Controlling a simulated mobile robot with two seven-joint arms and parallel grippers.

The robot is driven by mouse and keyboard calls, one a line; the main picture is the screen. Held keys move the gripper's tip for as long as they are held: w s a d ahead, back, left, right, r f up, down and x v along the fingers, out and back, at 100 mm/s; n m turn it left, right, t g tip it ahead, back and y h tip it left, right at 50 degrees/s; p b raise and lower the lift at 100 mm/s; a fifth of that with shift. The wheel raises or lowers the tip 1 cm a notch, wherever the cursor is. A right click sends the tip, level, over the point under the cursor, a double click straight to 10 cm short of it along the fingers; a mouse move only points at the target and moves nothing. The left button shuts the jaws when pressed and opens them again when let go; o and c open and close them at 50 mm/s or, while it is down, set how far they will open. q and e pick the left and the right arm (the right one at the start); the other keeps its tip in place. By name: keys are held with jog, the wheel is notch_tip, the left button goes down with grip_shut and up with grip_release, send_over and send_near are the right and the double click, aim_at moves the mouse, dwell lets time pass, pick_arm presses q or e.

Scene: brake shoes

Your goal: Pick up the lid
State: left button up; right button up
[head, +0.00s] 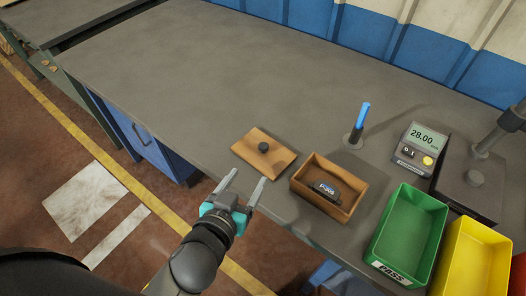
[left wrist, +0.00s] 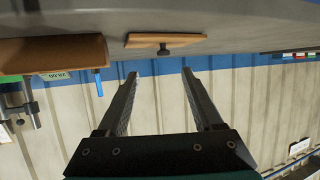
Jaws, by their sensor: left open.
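The lid (head: 277,162) is a flat brown wooden square with a round black knob (head: 263,147) on top. It lies flat on the grey workbench, left of the open wooden box (head: 344,208). The box holds a dark brake shoe (head: 327,189) with a label on it. My left gripper (head: 247,178) is open and empty, just short of the lid's near edge and apart from it. In the left wrist view, which looks upside down, the lid (left wrist: 145,40) and its knob (left wrist: 164,51) are beyond the open fingers (left wrist: 159,73). My right gripper is not in view.
Right of the box stand a green bin (head: 405,232) marked PASS and a yellow bin (head: 476,258). A blue marker (head: 362,116) stands upright behind the box, near a gauge (head: 419,148) reading 28.00. The bench (head: 190,75) left of and behind the lid is clear.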

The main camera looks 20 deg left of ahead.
aim_at(261, 149)
pick_arm(q)
jog(key=b+x, duration=0.1)
jog(key=x, duration=0.7)
jog(key=shift+w, duration=0.15)
jog(key=shift+b+x, duration=0.3)
jog(key=shift+x, duration=0.6)
jog(key=w, duration=0.3)
jog(key=shift+a+f+b, duration=0.25)
jog(key=shift+a+b, duration=0.05)
jog(key=shift+b, duration=0.05)
jog(key=shift+w+f, duration=0.2)
jog(key=shift+w, duration=0.3)
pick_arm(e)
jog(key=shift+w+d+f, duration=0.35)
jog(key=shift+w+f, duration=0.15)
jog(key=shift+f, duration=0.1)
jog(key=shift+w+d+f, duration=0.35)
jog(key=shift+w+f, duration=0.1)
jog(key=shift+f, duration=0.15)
pick_arm(q)
jog(key=shift+d, duration=0.1)
jog(key=c, duration=0.9)
jog(key=shift+c, duration=0.6)
grip_shut()
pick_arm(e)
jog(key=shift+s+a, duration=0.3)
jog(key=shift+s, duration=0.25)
